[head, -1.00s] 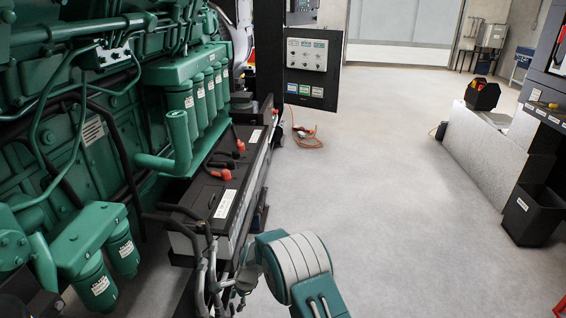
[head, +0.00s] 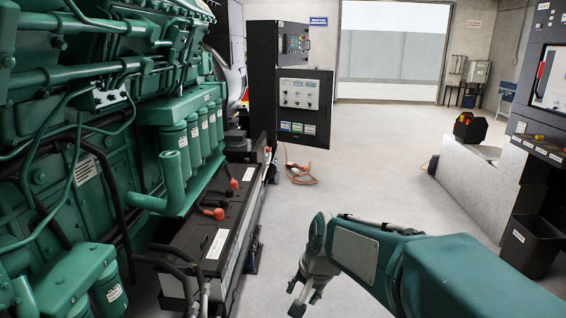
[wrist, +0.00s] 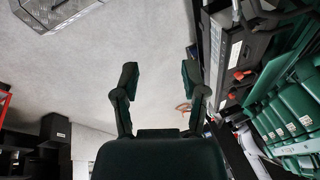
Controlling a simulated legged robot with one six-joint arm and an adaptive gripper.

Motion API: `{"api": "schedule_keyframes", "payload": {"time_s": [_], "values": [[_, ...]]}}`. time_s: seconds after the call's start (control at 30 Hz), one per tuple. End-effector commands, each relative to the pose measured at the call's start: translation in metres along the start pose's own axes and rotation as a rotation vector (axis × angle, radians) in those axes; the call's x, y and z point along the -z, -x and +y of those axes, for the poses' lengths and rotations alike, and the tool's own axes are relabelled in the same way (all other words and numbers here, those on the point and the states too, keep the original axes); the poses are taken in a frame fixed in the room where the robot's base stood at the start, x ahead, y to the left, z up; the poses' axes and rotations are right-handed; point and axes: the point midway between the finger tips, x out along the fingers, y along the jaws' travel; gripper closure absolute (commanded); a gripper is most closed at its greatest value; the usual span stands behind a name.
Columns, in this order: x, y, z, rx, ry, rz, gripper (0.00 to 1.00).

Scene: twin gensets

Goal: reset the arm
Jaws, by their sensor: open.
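My gripper (head: 306,297) hangs from the end of my arm in the lower middle of the head view, pointing down over the pale floor to the right of the black battery box (head: 212,236). In the wrist view my gripper (wrist: 160,82) has its two fingers spread apart with nothing between them. The floor shows in the gap. The gripper looks clear of the battery box in the head view.
The green genset (head: 95,150) fills the left side. A black control panel (head: 300,95) stands beyond it, with an orange cable (head: 298,174) on the floor. A black bin (head: 535,243) and a grey block (head: 470,180) are at right. The middle floor is clear.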

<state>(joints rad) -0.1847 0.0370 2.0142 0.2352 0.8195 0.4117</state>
Motion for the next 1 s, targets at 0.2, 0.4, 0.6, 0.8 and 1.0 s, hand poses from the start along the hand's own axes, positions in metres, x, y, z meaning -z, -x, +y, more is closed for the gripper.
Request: {"api": "schedule_keyframes", "payload": {"time_s": [0.2, 0.4, 0.6, 0.8, 1.0], "values": [[-0.031, 0.057, 0.045, -0.023, 0.126, 0.093, 0.44], [-0.067, 0.092, 0.086, -0.065, 0.237, 0.169, 0.44], [-0.105, 0.112, 0.125, -0.121, 0.343, 0.240, 0.44], [-0.128, 0.117, 0.148, -0.163, 0.406, 0.278, 0.44], [-0.131, 0.117, 0.151, -0.171, 0.417, 0.282, 0.44]]}}
